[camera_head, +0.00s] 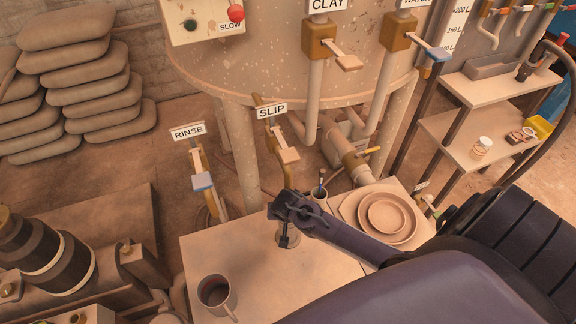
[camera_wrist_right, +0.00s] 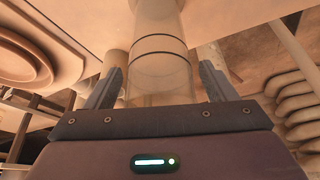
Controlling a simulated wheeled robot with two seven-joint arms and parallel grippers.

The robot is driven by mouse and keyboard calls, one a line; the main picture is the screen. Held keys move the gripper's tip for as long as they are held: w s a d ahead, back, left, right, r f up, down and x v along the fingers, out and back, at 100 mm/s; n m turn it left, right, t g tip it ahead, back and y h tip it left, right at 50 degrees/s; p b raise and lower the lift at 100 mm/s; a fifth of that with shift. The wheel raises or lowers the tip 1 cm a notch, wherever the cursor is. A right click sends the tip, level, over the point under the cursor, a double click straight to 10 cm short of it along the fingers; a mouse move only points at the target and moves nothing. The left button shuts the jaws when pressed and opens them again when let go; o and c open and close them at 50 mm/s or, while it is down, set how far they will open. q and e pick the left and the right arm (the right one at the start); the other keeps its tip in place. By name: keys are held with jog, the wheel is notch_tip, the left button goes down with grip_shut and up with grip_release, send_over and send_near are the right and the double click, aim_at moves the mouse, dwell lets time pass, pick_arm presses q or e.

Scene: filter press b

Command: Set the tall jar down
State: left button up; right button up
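The tall jar (camera_wrist_right: 160,75) is clear, with two dark rings around it. My left gripper is not in view.
A mug (camera_head: 215,294) stands at the table's front left. Stacked round plates (camera_head: 388,217) and a small pot with a brush (camera_head: 319,193) are at the right. Valve handles marked RINSE (camera_head: 202,181) and SLIP (camera_head: 288,155) rise behind. The table's middle is clear.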

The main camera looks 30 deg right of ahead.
jog(key=s+a+r+b, duration=0.1)
jog(key=s+a+b, duration=0.1)
jog(key=s+a, duration=0.5)
jog(key=s, duration=0.3)
jog(key=shift+a+r, duration=0.2)
jog(key=shift+s, duration=0.15)
dwell(0.4)
